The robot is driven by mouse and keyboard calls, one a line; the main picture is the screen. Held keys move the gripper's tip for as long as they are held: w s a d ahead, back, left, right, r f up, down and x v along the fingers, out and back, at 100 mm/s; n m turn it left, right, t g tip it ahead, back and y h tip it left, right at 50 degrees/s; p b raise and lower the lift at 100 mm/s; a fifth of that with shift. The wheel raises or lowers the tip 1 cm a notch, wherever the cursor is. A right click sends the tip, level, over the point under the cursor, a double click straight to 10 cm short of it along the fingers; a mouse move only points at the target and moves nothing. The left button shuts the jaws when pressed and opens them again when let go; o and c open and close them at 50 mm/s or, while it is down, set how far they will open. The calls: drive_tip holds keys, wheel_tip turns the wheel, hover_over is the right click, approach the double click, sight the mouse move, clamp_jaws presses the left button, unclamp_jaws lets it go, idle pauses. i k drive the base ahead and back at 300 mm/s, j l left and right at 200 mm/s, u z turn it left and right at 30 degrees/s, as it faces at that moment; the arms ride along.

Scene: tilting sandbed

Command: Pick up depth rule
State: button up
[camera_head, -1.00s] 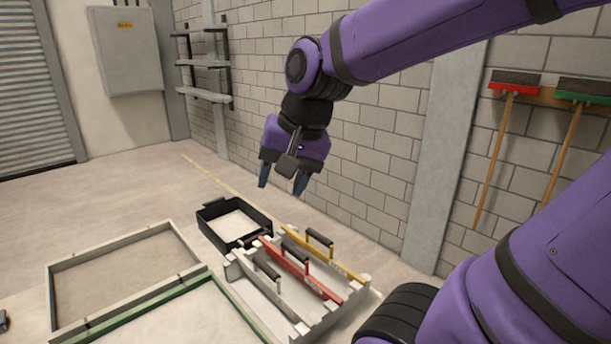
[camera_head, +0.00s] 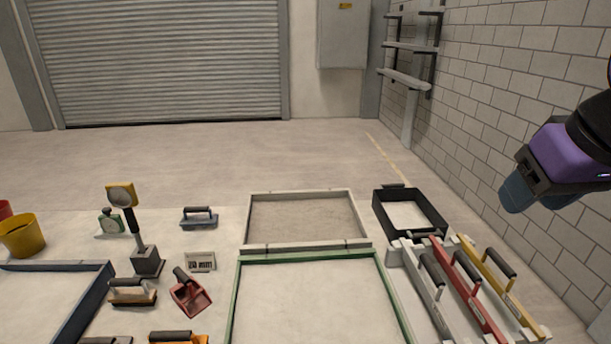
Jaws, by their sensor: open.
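Nothing in view is plainly labelled as the depth rule. Long handled bars lie side by side in a pale notched rack (camera_head: 393,258) at the lower right: a grey bar (camera_head: 455,318), a red bar (camera_head: 474,297) and a yellow bar (camera_head: 499,280), each with a black handle. I cannot tell which, if any, is the depth rule. A small pale plate with black marks (camera_head: 200,262) lies on the left work surface. My gripper (camera_head: 535,195) is at the right edge, above and right of the rack, open, with blue fingertips and nothing seen between them.
A black tray (camera_head: 440,232) stands behind the rack. A grey-framed sandbed (camera_head: 248,222) and a green-framed bed (camera_head: 236,292) fill the centre. Hand tools, a gauge on a post (camera_head: 133,215) and a yellow bucket (camera_head: 22,236) are left. A block wall (camera_head: 530,80) bounds the right.

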sight(123, 196)
drive_tip(key=i+j, duration=0.1)
drive_tip(key=j, duration=3.35)
drive_tip(key=i, duration=0.05)
